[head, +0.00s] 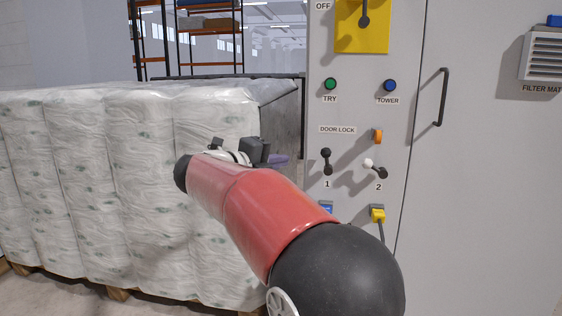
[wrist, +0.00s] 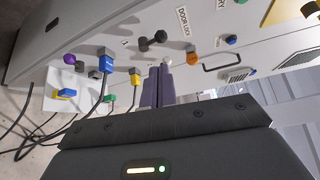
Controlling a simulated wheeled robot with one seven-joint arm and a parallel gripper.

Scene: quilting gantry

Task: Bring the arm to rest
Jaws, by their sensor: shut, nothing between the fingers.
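My red and black arm reaches up from the lower right of the head view. My gripper (head: 279,160) is at its far end, left of the grey control panel (head: 345,105), partly hidden behind my wrist. In the wrist view the two purple-grey fingers (wrist: 157,84) are shut together, with nothing between them. They point toward the panel, and lever 2's white knob (wrist: 167,62) shows just past their tips. I cannot tell the exact gap to the panel.
Door-lock lever 1 (head: 326,160) stands near upright; lever 2 (head: 376,169) slants. Green (head: 330,84) and blue (head: 390,85) buttons sit above. Plugs with cables (wrist: 106,64) are close by. Wrapped bales (head: 140,190) on a pallet stand left. A door handle (head: 441,97) sticks out right.

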